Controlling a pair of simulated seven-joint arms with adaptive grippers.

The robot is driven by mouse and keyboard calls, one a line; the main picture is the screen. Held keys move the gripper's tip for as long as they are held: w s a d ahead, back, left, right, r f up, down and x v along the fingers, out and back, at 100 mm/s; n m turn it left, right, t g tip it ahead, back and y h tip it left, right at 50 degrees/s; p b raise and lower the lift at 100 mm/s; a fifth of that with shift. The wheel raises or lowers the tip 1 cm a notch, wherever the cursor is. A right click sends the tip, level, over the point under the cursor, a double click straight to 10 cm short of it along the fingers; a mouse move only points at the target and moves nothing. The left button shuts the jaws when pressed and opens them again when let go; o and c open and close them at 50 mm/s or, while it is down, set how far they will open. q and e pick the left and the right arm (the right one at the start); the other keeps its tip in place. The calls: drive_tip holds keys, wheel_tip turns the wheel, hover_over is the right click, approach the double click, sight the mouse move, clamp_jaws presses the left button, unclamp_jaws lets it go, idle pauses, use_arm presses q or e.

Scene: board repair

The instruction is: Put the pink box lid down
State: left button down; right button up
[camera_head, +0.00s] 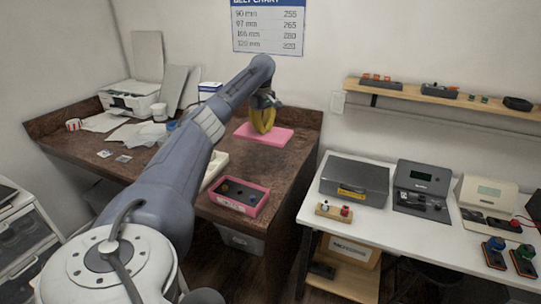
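The pink box lid (264,134) is a flat pink slab at the back right of the brown bench. It looks level and at or very near the bench top; I cannot tell whether it touches. My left gripper (264,106) is above it, pointing down. A yellow loop-shaped piece (263,121) shows between the gripper and the lid; I cannot tell whether it is held or part of the gripper. The fingers are too small and covered to read. The open pink box (240,207), with dark contents, sits at the bench's front edge. My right gripper is not in view.
A white tray (215,172) lies partly behind my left arm. A printer (130,98), papers and a cup (73,125) stand at the left of the bench. A white table (390,215) with a grey case (354,180) and devices stands to the right, across a gap.

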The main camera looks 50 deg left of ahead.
sight(264, 171)
use_arm(q)
wheel_tip(264, 171, down, 18)
drive_tip(key=shift+r, duration=0.15)
idle(0.5)
drive_tip(key=shift+f, duration=0.2)
drive_tip(key=c, duration=1.6)
unclamp_jaws()
drive_tip(key=shift+r, duration=0.15)
